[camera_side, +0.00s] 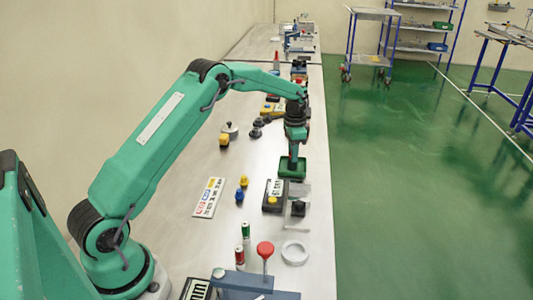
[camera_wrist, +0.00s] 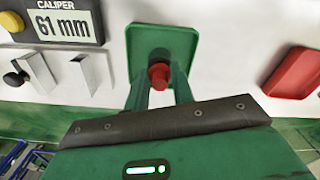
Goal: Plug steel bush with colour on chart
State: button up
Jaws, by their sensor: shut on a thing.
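My gripper (camera_side: 293,155) is low over a small green tray (camera_side: 280,172). In the wrist view its two fingers (camera_wrist: 160,82) are shut on a red plug (camera_wrist: 159,73). A dark round part (camera_wrist: 160,54) shows just beyond the red plug, over the green tray (camera_wrist: 186,38); I cannot tell whether they are joined. A white chart (camera_side: 208,197) with red and dark marks lies on the bench to the left; its text is too small to read. A yellow plug (camera_side: 243,181) and a blue plug (camera_side: 239,195) stand near it. I cannot single out the steel bush with certainty.
A caliper display (camera_wrist: 64,24) reads 61 mm, beside grey metal jaws (camera_wrist: 90,72). A red tray (camera_wrist: 293,73) lies right in the wrist view. A red-topped post (camera_side: 265,250), a white ring (camera_side: 295,252) and small cylinders (camera_side: 240,254) stand at the near end.

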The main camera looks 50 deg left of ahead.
jog(key=shift+f, duration=0.35)
dwell(0.8)
jog(key=o, duration=1)
jog(key=shift+o, duration=0.2)
jog(key=shift+r, duration=0.15)
